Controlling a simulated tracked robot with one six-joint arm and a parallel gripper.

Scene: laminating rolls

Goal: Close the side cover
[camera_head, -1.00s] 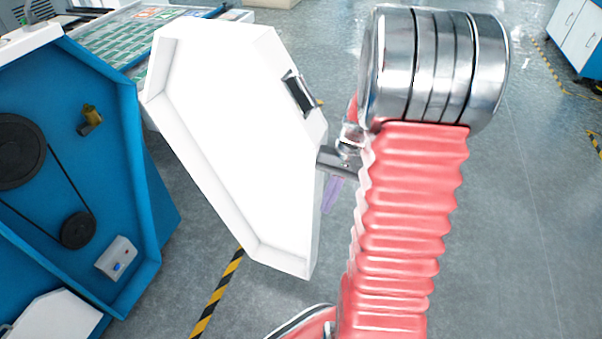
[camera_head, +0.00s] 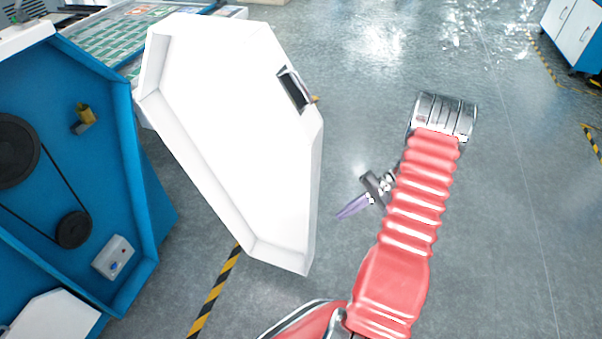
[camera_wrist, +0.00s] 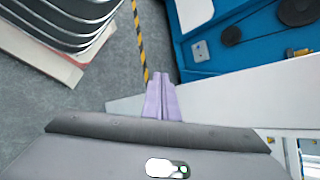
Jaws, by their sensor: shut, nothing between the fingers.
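The side cover (camera_head: 225,130) is a white six-sided panel with a raised rim, standing open beside the blue machine housing (camera_head: 85,220). A dark recessed handle (camera_head: 294,90) sits near its upper right edge. My gripper (camera_head: 341,213) has purple fingers and is right of the cover's lower right edge, apparently apart from it. The fingers are shut with nothing between them. In the wrist view my gripper (camera_wrist: 161,76) points toward the floor, and the white cover (camera_wrist: 215,93) passes behind and right of it. The blue housing (camera_wrist: 235,40) lies beyond.
The open housing shows black pulleys with a belt (camera_head: 75,230), a small grey switch box (camera_head: 113,258) and a yellow fitting (camera_head: 86,114). A table with green sheets (camera_head: 110,50) stands behind. Floor to the right is clear up to a white cabinet (camera_head: 575,35).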

